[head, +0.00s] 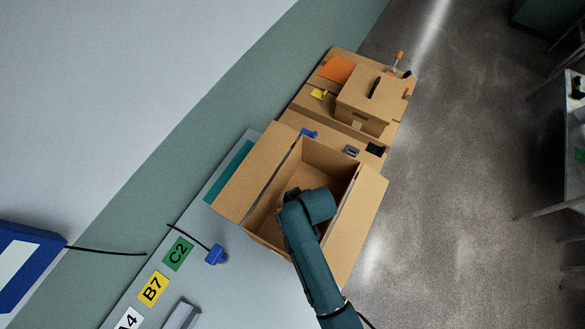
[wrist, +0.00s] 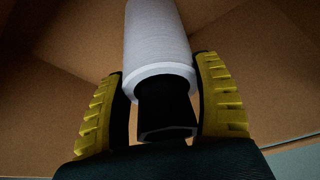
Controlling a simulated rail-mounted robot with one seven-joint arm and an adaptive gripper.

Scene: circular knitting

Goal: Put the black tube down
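The black tube (wrist: 166,112) shows in the wrist view with its open end toward me. A white sleeve or roll (wrist: 158,45) surrounds its farther part. In the head view my gripper (head: 288,196) is inside an open cardboard box (head: 318,155), mostly hidden by my arm. The tube cannot be made out there. Cardboard fills the background of the wrist view; I cannot tell whether the roll touches it.
The box's flaps (head: 254,172) stand spread outward. Behind it is a closed cardboard box (head: 362,108) on a cardboard-coloured surface with small tools. Labels, including a green C2 (head: 178,253), and a blue connector (head: 216,255) lie on the grey table at left.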

